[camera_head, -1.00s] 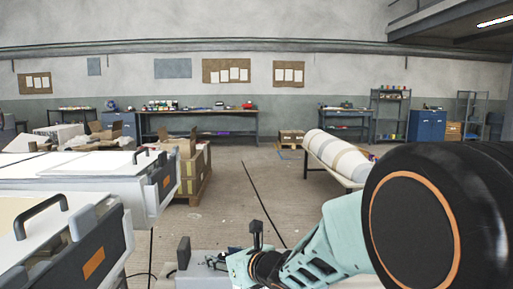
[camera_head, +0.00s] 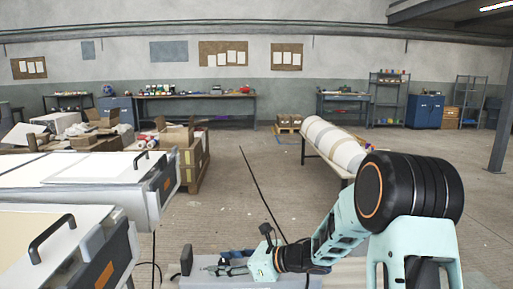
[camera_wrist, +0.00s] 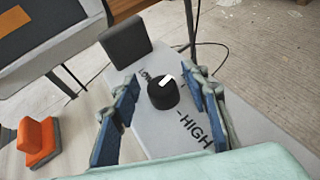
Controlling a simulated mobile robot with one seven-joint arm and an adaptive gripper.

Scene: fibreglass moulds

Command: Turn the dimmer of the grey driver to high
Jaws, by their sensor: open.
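The grey driver (camera_wrist: 160,135) lies below my gripper in the wrist view, and its top shows at the bottom of the head view (camera_head: 205,283). Its dimmer is a round black knob (camera_wrist: 164,96) with a white pointer mark. "HIGH" is printed to the lower right of the knob; a partly hidden word, likely "LOW", is at its upper left. The white mark is at the knob's far side, away from "HIGH". My gripper (camera_wrist: 163,88) is open, with one blue-padded finger on each side of the knob. Contact cannot be told. The head view shows my gripper (camera_head: 226,268) low over the driver.
A black upright block (camera_wrist: 126,41) stands at the driver's far end. An orange object (camera_wrist: 38,140) is on the left. White moulds with dark handles (camera_head: 80,183) fill the head view's left. A wrapped roll (camera_head: 335,143) lies on a stand.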

